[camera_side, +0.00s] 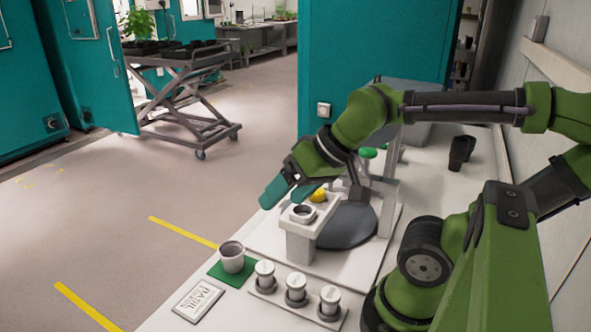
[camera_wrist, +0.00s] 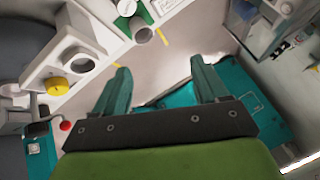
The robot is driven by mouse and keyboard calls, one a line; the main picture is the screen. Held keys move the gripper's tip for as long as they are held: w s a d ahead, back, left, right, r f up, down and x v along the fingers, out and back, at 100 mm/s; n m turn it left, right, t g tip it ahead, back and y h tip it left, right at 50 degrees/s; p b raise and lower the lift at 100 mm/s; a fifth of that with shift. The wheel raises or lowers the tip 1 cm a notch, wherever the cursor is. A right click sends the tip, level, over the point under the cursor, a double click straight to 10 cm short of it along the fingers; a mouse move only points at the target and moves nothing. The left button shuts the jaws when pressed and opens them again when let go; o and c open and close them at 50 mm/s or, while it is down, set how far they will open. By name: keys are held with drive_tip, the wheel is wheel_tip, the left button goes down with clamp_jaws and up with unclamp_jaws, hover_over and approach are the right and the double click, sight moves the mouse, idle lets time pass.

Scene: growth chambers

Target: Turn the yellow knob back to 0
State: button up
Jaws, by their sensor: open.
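The yellow knob (camera_side: 318,196) sits on the white bench device (camera_side: 300,245), just behind a raised ring-shaped holder (camera_side: 303,212). In the wrist view the yellow knob (camera_wrist: 57,86) shows at the left, on the device's pale face. Its marks are too small to read, so I cannot tell its setting. My gripper (camera_side: 287,194) is open and empty, with its teal fingers just left of the knob in the side view. In the wrist view my gripper (camera_wrist: 160,66) points past the device toward the floor, and the knob lies outside the left finger, apart from it.
A pale cup (camera_side: 232,257) stands on a green mat (camera_side: 218,273), beside a BASIL card (camera_side: 199,300). Several lidded jars (camera_side: 296,288) stand in a rack in front of the device. A green-topped part (camera_side: 367,153) rises behind. A red button (camera_wrist: 65,126) shows near the knob.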

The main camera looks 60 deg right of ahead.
drive_tip(key=shift+c, duration=0.7)
wheel_tip(320, 180, up, 3)
drive_tip(key=m+g+h, duration=0.2)
drive_tip(key=m+g, duration=0.3)
drive_tip(key=m, duration=1.6)
hover_over(317, 195)
drive_tip(key=w, duration=0.3)
drive_tip(key=s+d+r+m+g, duration=0.2)
drive_tip(key=d+r+m, duration=0.15)
drive_tip(key=m, duration=0.55)
drive_tip(key=f+m, duration=0.1)
drive_tip(key=f, duration=0.4)
drive_tip(key=a+f+m, duration=0.1)
drive_tip(key=f, duration=0.5)
drive_tip(key=f+m, duration=0.2)
drive_tip(key=f, duration=0.3)
drive_tip(key=shift+s+a+f+y, duration=0.1)
drive_tip(key=shift+a+f+y, duration=0.2)
drive_tip(key=shift+f+y, duration=0.1)
